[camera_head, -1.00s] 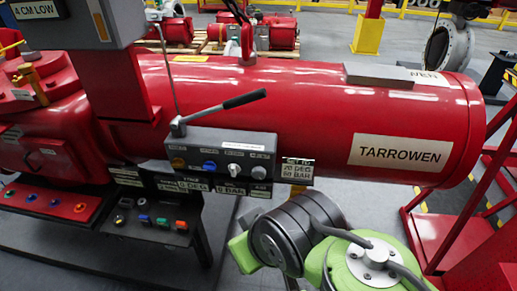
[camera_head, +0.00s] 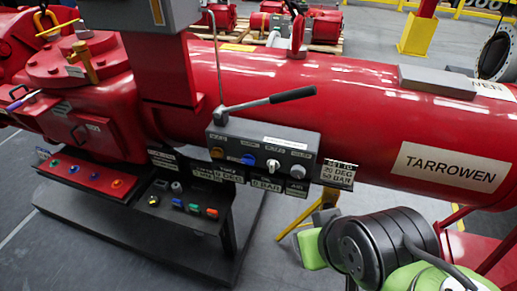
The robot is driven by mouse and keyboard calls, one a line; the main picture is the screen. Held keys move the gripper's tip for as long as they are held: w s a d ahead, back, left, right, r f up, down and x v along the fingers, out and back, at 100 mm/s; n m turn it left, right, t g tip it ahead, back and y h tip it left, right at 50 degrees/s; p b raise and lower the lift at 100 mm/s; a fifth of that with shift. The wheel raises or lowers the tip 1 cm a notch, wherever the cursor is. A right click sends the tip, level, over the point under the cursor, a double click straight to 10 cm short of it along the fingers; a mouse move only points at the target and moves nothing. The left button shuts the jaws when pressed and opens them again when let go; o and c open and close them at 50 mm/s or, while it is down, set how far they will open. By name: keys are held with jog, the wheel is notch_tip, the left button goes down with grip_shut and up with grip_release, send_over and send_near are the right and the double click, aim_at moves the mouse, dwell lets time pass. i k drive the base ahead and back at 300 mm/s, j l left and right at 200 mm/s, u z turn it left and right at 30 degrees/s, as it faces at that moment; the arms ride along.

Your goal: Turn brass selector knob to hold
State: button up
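A grey control box (camera_head: 262,140) is mounted on the front of the red cylinder. A small brass-coloured knob (camera_head: 217,152) sits at the left end of its front face. A blue knob (camera_head: 248,158), a white knob (camera_head: 273,165) and a grey knob (camera_head: 298,171) follow to its right. Small labels above them are too small to read surely, and the brass knob's pointing direction cannot be told. My green and dark arm links show at the lower right, to the right of and below the box. My gripper is not visible.
A lever with a black handle (camera_head: 292,95) rises above the box. A lower panel of coloured buttons (camera_head: 180,205) and a red panel with knobs (camera_head: 90,176) stand lower left. A sign (camera_head: 338,174) hangs at the box's right. Bare grey floor lies in front.

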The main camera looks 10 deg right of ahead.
aim_at(215, 152)
jog(key=j+u, duration=0.1)
jog(key=u, duration=0.35)
jog(key=i+j+u, duration=0.1)
jog(key=u, duration=0.35)
jog(key=i+u, duration=0.1)
jog(key=u, duration=0.35)
jog(key=i+j+u, duration=0.1)
jog(key=u, duration=0.4)
